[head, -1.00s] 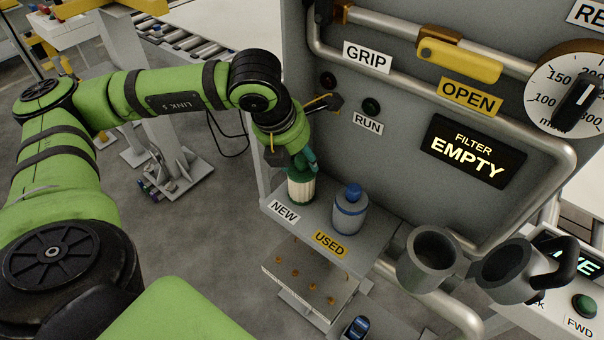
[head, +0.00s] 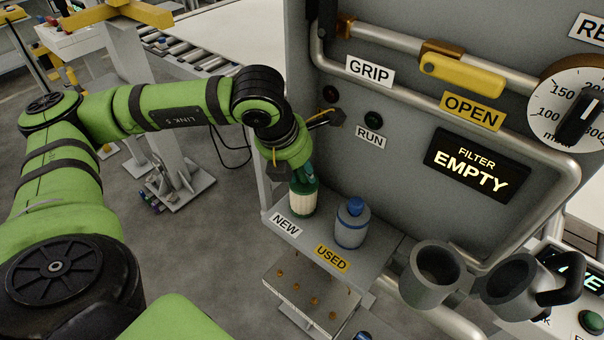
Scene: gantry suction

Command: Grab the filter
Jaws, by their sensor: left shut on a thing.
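The new filter (head: 303,203), a pale ribbed cylinder with green ends, stands upright at the NEW label (head: 286,224) on the grey shelf. My left gripper (head: 304,176) is above it and shut on its green top; the arm and wrist partly hide the fingers. A used filter (head: 351,226), grey-blue with a blue cap, stands to the right near the USED label (head: 332,258). A display (head: 477,165) on the panel reads FILTER EMPTY. My right gripper is not in view.
Two grey cups (head: 432,274) (head: 510,285) stand at the right of the shelf, the right one with a dark handle. The grey panel (head: 400,205) rises behind the shelf.

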